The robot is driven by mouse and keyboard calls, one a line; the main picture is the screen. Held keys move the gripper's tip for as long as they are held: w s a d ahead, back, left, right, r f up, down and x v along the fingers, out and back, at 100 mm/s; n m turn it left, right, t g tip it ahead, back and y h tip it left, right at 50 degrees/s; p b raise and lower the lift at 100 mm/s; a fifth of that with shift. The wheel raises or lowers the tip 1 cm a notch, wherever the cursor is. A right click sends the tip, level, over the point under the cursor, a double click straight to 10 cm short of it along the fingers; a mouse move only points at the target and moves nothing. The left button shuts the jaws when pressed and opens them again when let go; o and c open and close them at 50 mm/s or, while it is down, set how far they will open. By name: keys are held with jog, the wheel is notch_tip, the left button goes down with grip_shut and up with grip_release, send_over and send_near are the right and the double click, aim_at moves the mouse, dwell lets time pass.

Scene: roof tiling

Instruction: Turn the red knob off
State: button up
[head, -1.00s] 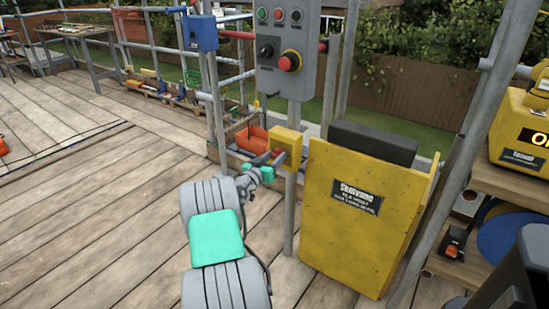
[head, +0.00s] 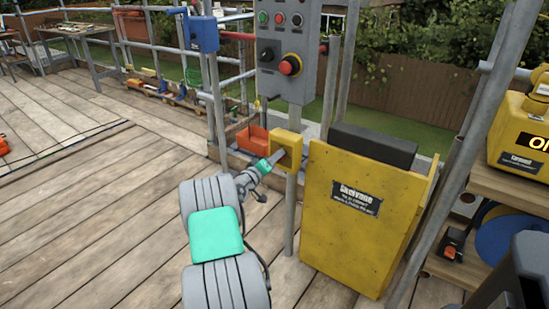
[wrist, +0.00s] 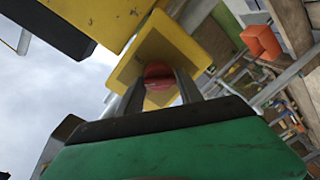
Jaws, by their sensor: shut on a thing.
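The red knob (wrist: 158,72) sits on the face of a small yellow box in the wrist view. The box (head: 291,140) is fixed to a grey post in the head view, left of the large yellow cabinet. My gripper (wrist: 159,86) is shut on the knob, with one dark finger on each side of it. In the head view my gripper (head: 277,157) reaches up to the front of the box, and the knob is hidden there by the fingers. The knob's exact angle is hard to tell.
A grey control panel (head: 273,45) with a red mushroom button (head: 290,66) hangs above the box. The large yellow cabinet (head: 343,245) stands close on the right. An orange bin (head: 250,138) is behind my gripper. Open wooden decking (head: 100,215) lies to the left.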

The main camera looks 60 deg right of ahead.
jog(key=shift+d+r+n+g+y+p, duration=0.1)
jog(key=shift+n+g+y+p, duration=0.25)
jog(key=shift+n+p, duration=2.45)
jog(key=n+b, duration=0.3)
jog(key=o, duration=1.3)
jog(key=shift+w, duration=0.1)
jog(key=w+a+p, duration=0.1)
jog(key=a, duration=0.6)
jog(key=shift+a+r, duration=0.2)
jog(key=shift+a, duration=0.2)
